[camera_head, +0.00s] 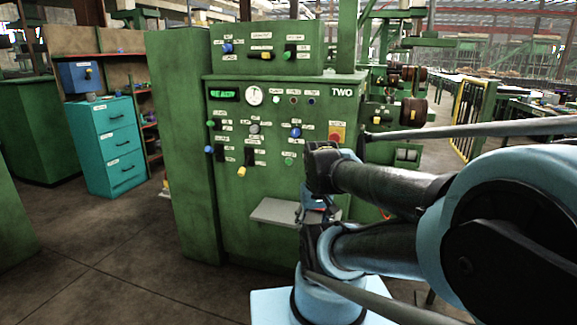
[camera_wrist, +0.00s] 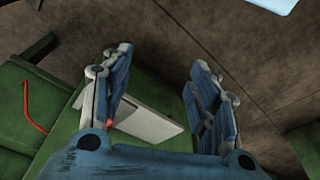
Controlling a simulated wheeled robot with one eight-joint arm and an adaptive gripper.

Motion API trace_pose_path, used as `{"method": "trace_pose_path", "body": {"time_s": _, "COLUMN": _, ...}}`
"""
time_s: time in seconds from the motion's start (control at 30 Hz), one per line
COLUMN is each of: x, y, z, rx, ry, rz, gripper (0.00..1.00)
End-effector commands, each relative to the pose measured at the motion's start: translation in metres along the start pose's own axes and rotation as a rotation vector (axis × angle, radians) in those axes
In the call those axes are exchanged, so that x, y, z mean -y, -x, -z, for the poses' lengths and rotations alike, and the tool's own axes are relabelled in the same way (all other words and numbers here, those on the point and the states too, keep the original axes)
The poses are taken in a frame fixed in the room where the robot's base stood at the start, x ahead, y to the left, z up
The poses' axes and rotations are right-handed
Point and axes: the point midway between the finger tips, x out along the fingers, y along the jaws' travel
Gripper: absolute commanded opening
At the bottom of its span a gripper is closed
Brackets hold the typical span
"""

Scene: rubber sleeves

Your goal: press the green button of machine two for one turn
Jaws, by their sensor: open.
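Machine two is a green cabinet (camera_head: 225,215) marked TWO, with a lit green display and many buttons, knobs and switches on its front. A round green button (camera_head: 288,161) sits low on the right of its panel. The labels are too small to read. My gripper (camera_head: 315,204) is partly hidden by my arm, below the panel near the grey shelf. In the wrist view my gripper (camera_wrist: 162,62) is open and empty, its blue fingers apart.
The grey shelf (camera_head: 270,212) juts out from the machine's front; it also shows behind my fingers in the wrist view (camera_wrist: 150,122). A red button on a yellow plate (camera_head: 336,136) is near my arm. A teal drawer cabinet (camera_head: 104,145) stands left. The left floor is clear.

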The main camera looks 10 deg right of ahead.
Motion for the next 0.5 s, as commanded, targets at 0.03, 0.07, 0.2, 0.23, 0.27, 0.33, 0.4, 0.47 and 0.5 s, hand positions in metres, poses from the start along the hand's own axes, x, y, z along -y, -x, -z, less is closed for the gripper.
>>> {"method": "trace_pose_path", "body": {"time_s": 0.03, "x": 0.0000, "y": 0.0000, "z": 0.0000, "rx": 0.000, "ry": 0.000, "rz": 0.000, "gripper": 0.54}}
{"method": "trace_pose_path", "body": {"time_s": 0.07, "x": 0.0000, "y": 0.0000, "z": 0.0000, "rx": 0.000, "ry": 0.000, "rz": 0.000, "gripper": 0.54}}
{"method": "trace_pose_path", "body": {"time_s": 0.2, "x": 0.0000, "y": 0.0000, "z": 0.0000, "rx": 0.000, "ry": 0.000, "rz": 0.000, "gripper": 0.54}}
{"method": "trace_pose_path", "body": {"time_s": 0.23, "x": 0.0000, "y": 0.0000, "z": 0.0000, "rx": 0.000, "ry": 0.000, "rz": 0.000, "gripper": 0.48}}
{"method": "trace_pose_path", "body": {"time_s": 0.27, "x": 0.0000, "y": 0.0000, "z": 0.0000, "rx": 0.000, "ry": 0.000, "rz": 0.000, "gripper": 0.41}}
{"method": "trace_pose_path", "body": {"time_s": 0.33, "x": 0.0000, "y": 0.0000, "z": 0.0000, "rx": 0.000, "ry": 0.000, "rz": 0.000, "gripper": 0.25}}
{"method": "trace_pose_path", "body": {"time_s": 0.4, "x": 0.0000, "y": 0.0000, "z": 0.0000, "rx": 0.000, "ry": 0.000, "rz": 0.000, "gripper": 0.09}}
{"method": "trace_pose_path", "body": {"time_s": 0.47, "x": 0.0000, "y": 0.0000, "z": 0.0000, "rx": 0.000, "ry": 0.000, "rz": 0.000, "gripper": 0.00}}
{"method": "trace_pose_path", "body": {"time_s": 0.5, "x": 0.0000, "y": 0.0000, "z": 0.0000, "rx": 0.000, "ry": 0.000, "rz": 0.000, "gripper": 0.00}}
